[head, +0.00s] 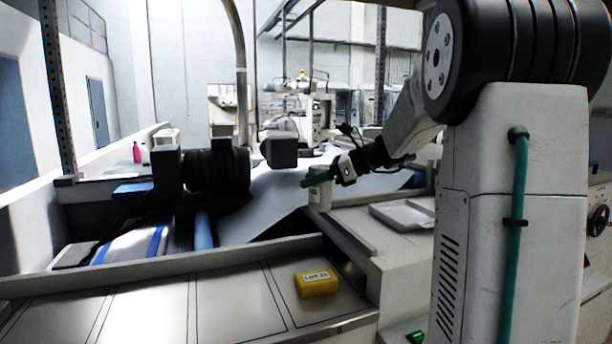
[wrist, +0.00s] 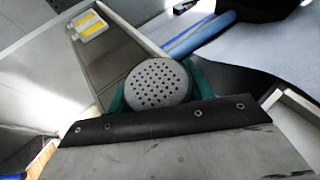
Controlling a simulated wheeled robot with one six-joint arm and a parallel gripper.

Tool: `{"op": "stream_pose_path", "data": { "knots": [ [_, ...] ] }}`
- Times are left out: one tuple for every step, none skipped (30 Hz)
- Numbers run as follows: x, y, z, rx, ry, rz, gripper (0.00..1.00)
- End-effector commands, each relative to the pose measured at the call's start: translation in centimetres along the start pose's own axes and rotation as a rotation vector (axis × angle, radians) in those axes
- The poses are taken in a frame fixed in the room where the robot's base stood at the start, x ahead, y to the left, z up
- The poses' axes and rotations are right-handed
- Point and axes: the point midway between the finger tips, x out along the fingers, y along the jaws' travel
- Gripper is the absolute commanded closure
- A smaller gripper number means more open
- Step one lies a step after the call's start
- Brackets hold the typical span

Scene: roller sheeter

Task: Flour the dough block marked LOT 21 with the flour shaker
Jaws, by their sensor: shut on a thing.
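The dough block (head: 316,288) is a yellow block with a white label that looks like LOT 21. It lies on the panelled metal surface at the bottom of the head view, and shows at the upper left of the wrist view (wrist: 88,26). The flour shaker (head: 320,198) is a pale cylinder, with its grey perforated top facing the wrist camera (wrist: 157,83). My gripper (head: 318,180) is shut on the shaker, with teal fingers on both sides of it. It holds the shaker above and behind the block, apart from it.
A raised rail (head: 170,266) runs behind the panelled surface. Beyond it stand dark machine rollers (head: 217,168) and a sloping pale blue sheet (head: 275,195). A shallow white tray (head: 402,214) lies to the right. The panels left of the block are clear.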

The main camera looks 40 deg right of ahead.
Motion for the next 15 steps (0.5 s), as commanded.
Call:
{"op": "stream_pose_path", "data": {
  "knots": [
    [0.1,0.1,-0.1,-0.022,-0.002,-0.007,0.76],
    [0.2,0.2,-0.2,-0.041,-0.002,-0.014,0.76],
    [0.3,0.3,-0.3,-0.072,-0.001,-0.027,0.76],
    [0.4,0.3,-0.5,-0.1,-0.003,-0.038,0.76],
    [0.5,0.4,-0.6,-0.129,-0.005,-0.05,0.76],
    [0.6,0.5,-0.9,-0.173,-0.005,-0.068,0.76],
    [0.7,0.5,-1.1,-0.207,-0.006,-0.083,0.76],
    [0.8,0.5,-1.3,-0.242,-0.008,-0.097,0.76],
    [0.8,0.6,-1.6,-0.289,-0.008,-0.117,0.76],
    [0.9,0.6,-1.8,-0.322,-0.009,-0.132,0.76],
    [1.0,0.7,-1.9,-0.357,-0.011,-0.146,0.76],
    [1.1,0.7,-2.2,-0.402,-0.01,-0.166,0.76],
    [1.1,0.7,-2.4,-0.434,-0.013,-0.179,0.76],
    [1.2,0.8,-2.6,-0.466,-0.014,-0.192,0.76],
    [1.2,0.8,-2.8,-0.509,-0.013,-0.212,0.76]
  ]
}}
